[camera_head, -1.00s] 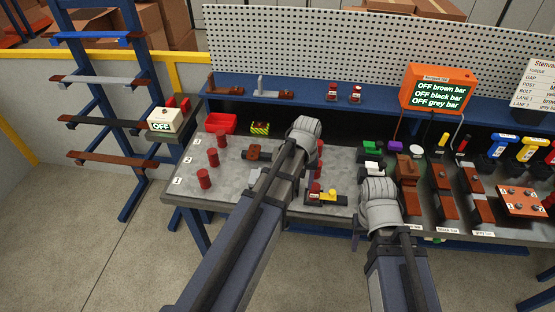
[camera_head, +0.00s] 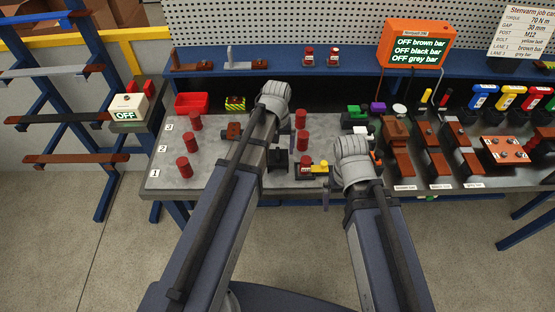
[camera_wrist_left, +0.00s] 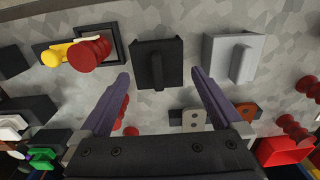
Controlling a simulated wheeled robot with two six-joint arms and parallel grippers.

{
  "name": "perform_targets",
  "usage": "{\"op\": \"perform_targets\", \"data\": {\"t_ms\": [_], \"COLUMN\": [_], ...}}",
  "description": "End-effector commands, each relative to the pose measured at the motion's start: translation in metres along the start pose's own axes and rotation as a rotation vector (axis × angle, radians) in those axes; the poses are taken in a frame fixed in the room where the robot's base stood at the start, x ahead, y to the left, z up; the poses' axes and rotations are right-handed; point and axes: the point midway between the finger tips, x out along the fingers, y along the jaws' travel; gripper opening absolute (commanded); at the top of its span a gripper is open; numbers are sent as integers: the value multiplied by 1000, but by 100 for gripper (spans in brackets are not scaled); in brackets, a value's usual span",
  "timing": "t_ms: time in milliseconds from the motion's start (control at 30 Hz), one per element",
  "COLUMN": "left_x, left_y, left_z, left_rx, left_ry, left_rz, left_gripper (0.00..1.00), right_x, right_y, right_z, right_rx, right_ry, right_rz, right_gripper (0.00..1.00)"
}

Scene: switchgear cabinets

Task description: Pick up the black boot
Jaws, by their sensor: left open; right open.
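The black boot (camera_wrist_left: 157,66) is a dark block with a raised rib, standing on the grey speckled bench top in the left wrist view. In the head view the black boot (camera_head: 278,161) shows just right of my left forearm. My left gripper (camera_wrist_left: 160,84) is open and empty, its two purple fingers apart with the boot just beyond and between their tips. In the head view its fingers are hidden behind the wrist.
A similar grey boot (camera_wrist_left: 233,58) stands beside the black one. A red-and-yellow item (camera_wrist_left: 84,54) is on its other side. Red posts (camera_head: 302,140) stand near the boot. Brown and black bar assemblies (camera_head: 400,140) fill the bench's right side.

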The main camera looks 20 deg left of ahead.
Motion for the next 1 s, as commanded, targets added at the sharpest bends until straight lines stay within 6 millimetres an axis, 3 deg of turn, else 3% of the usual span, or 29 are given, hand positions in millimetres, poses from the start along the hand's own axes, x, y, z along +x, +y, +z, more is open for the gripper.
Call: {"op": "perform_targets", "data": {"t_ms": [433,733,1000], "left_x": [49,50,50], "left_y": [2,2,2], "left_z": [1,1,1], "left_rx": [0,0,0], "left_ry": [0,0,0], "left_rz": [0,0,0], "left_gripper": [100,100,72], "right_x": [49,50,50], "right_y": [-5,-5,-5], "right_z": [-3,-3,-3], "right_rx": [1,1,1], "right_ry": [0,0,0], "right_rz": [0,0,0], "right_gripper": [100,100,100]}}
